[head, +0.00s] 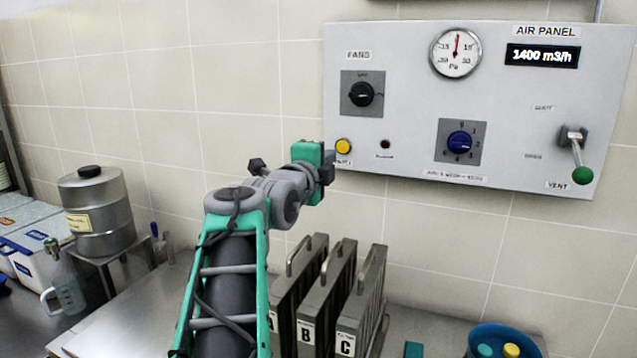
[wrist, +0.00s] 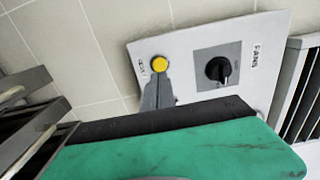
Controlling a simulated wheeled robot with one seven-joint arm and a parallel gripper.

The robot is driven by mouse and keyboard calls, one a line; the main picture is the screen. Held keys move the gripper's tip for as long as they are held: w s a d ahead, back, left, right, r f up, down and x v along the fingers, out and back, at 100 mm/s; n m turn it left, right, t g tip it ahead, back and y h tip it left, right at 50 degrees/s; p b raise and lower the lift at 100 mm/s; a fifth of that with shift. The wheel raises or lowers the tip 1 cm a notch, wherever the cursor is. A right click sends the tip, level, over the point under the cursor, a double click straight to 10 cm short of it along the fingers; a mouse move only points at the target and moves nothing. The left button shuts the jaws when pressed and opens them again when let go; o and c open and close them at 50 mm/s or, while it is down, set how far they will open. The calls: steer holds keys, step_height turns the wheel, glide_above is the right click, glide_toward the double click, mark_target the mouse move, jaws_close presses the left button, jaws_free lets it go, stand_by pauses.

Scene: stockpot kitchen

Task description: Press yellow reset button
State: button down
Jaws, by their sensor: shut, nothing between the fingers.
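The yellow button (head: 343,146) is a small round knob at the lower left of the grey air panel (head: 400,120), below the FANS knob. In the wrist view the yellow button (wrist: 159,64) shows unobstructed, with the grey tip of my gripper (wrist: 157,92) just below it in the picture. In the head view my gripper (head: 331,160) is at the panel's lower left corner, close to the button. It is shut and empty. I cannot tell whether its tip touches the button or the panel.
The FANS knob (head: 361,94), blue dial (head: 460,142) and green-tipped vent lever (head: 576,155) are on the panel. Upright filter cassettes (head: 357,310) stand below. A metal canister (head: 97,205) and jug (head: 65,285) are at left. The tiled wall left of the panel is clear.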

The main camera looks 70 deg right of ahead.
steer(key=a+b, duration=0.1)
steer(key=a, duration=0.5)
stand_by(0.5)
steer(key=w+a+f+n+t+y, duration=0.4)
steer(key=w+a+f+n, duration=0.4)
steer(key=w+f, duration=0.25)
steer(key=w+a+f+n+t+y, duration=0.45)
steer(key=w+a+f+n, duration=0.4)
steer(key=w, duration=0.25)
steer(key=w+a+f+n+y, duration=0.3)
steer(key=a+f+n+y, duration=0.35)
steer(key=a, duration=0.65)
steer(key=s+a+f+n+g+y, duration=0.1)
steer(key=s+a+f+n, duration=0.3)
steer(key=a, duration=0.5)
steer(key=s+a+f+n+g+y, duration=0.2)
steer(key=s+a+f+n+g, duration=0.2)
steer(key=a+f+n, duration=0.5)
steer(key=shift+s+a+p, duration=0.15)
steer(key=shift+s+p, duration=0.05)
steer(key=shift+p, duration=0.25)
steer(key=shift+f, duration=0.1)
